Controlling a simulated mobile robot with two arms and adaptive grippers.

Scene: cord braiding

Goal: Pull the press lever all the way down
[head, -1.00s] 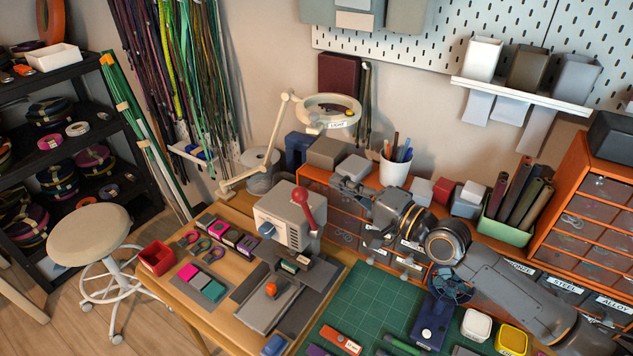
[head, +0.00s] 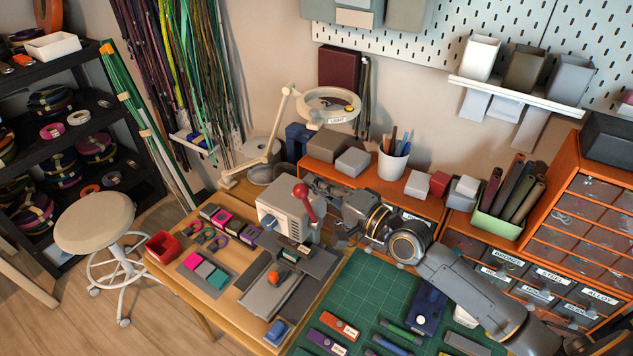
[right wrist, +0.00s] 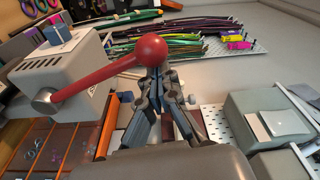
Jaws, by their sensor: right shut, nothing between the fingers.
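The press (head: 283,212) is a grey-white box on the wooden table. Its red lever (head: 309,208) points up from the side and ends in a round red knob (head: 300,190). My right gripper (head: 318,186) is shut and empty, its fingers just right of the knob. In the right wrist view, the shut gripper (right wrist: 154,78) points at the knob (right wrist: 151,49), which covers the fingertips. Whether they touch cannot be told. The lever (right wrist: 92,80) runs from the knob left to its pivot on the press (right wrist: 58,72). My left gripper is out of view.
A green cutting mat (head: 365,290) with tools lies right of the press. Orange drawers (head: 440,205) and a pen cup (head: 393,163) stand behind my right arm. A lamp (head: 328,105) hangs above.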

